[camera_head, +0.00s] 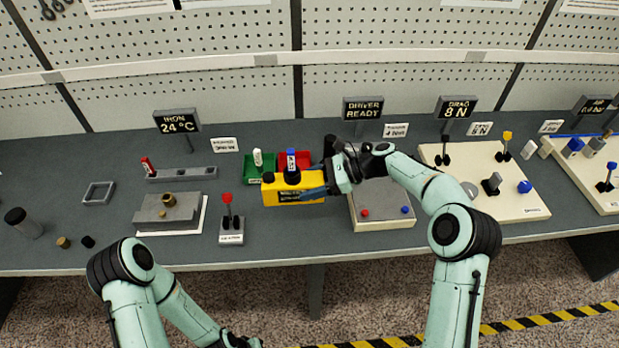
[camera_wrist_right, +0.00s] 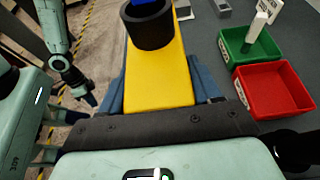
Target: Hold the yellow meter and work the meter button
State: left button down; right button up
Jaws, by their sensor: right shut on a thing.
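The yellow meter (camera_head: 272,196) is a yellow block with a dark display on its front. It is held at the table's middle, in front of the red bin. A black round collar (camera_head: 292,177) stands on top of it with a blue meter button (camera_head: 291,158) in it. My right gripper (camera_head: 312,190) is shut on the meter from the right. In the right wrist view its blue fingers lie on both sides of the yellow body (camera_wrist_right: 158,80). The black collar (camera_wrist_right: 149,26) is ahead there. My left gripper (camera_wrist_right: 88,98) hangs low, away from the meter; its fingers are unclear.
The green bin (camera_wrist_right: 237,57) holds a white stick; the red bin (camera_wrist_right: 272,92) looks empty. A red-knobbed lever box (camera_head: 231,238) stands front left of the meter. A beige box with red and blue buttons (camera_head: 388,222) is right, under my right arm.

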jog(key=shift+f, duration=5)
jog(key=shift+f, duration=0.6)
jog(key=shift+s+f, duration=0.1)
jog(key=shift+f, duration=0.15)
